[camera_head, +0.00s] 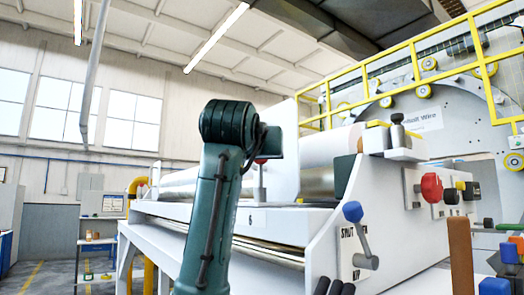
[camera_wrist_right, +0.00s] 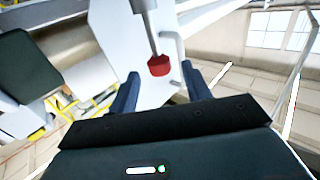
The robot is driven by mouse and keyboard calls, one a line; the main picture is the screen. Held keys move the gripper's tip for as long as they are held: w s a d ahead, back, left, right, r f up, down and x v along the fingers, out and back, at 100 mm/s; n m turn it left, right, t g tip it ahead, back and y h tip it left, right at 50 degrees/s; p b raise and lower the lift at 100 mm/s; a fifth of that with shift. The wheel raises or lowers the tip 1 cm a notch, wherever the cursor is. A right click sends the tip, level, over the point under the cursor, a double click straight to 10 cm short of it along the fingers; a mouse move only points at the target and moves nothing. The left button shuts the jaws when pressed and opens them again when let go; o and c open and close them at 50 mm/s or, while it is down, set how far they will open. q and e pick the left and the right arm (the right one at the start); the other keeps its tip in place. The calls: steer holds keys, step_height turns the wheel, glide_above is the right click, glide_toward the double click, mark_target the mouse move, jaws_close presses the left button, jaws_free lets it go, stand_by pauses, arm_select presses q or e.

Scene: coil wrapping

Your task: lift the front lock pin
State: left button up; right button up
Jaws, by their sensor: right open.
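The two blue fingers are open, one on each side of the knob, with gaps visible. In the head view my dark teal right arm hides most of the right gripper (camera_head: 270,143). My left gripper is not in view.
A large red knob (camera_head: 431,187) and a black-topped pin (camera_head: 397,118) are further right. A brown post (camera_head: 460,255) rises at the lower right. Yellow railing (camera_head: 410,55) runs behind.

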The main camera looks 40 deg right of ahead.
steer(key=p+x, duration=0.1)
steer(key=x, duration=0.4)
steer(key=shift+w+d, duration=0.1)
steer(key=shift+d, duration=0.05)
steer(key=shift+c, duration=0.6)
jaws_close()
